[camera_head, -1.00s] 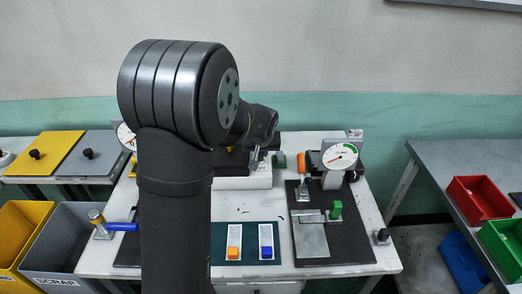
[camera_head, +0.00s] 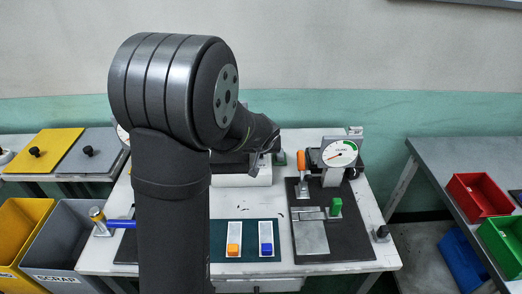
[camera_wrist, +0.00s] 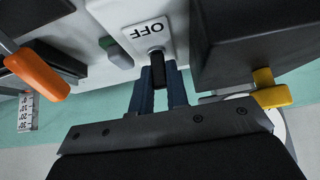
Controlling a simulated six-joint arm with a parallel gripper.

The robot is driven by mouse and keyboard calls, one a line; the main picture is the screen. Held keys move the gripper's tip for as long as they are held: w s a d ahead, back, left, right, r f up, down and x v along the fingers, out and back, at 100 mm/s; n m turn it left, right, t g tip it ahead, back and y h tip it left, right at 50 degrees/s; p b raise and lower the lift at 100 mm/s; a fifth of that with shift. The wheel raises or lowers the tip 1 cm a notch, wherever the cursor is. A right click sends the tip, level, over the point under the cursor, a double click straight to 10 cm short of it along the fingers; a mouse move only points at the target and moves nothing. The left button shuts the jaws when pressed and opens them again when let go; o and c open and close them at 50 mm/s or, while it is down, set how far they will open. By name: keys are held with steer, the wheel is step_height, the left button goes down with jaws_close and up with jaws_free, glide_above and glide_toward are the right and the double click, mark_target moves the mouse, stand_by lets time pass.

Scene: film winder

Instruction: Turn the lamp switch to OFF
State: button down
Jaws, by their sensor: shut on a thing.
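In the wrist view, a white panel carries an upside-down OFF label (camera_wrist: 150,30). A short black switch lever (camera_wrist: 157,68) sticks out beside the label. The two dark blue fingers of my gripper (camera_wrist: 158,92) are shut on this lever, one on each side. In the head view, my arm hides the lever and most of the gripper. Part of the white housing (camera_head: 245,178) shows behind the arm.
In the wrist view, a green knob (camera_wrist: 115,50) and an orange handle (camera_wrist: 38,76) lie left. A dark block (camera_wrist: 245,45) and a yellow knob (camera_wrist: 271,90) lie close on the right. A dial gauge (camera_head: 340,153) stands right of the arm in the head view.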

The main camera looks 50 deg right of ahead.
steer(key=c, duration=1.4)
jaws_free()
steer(key=shift+r, duration=0.1)
steer(key=v, duration=1.7)
steer(key=shift+s+a, duration=0.15)
steer(key=x, duration=1.7)
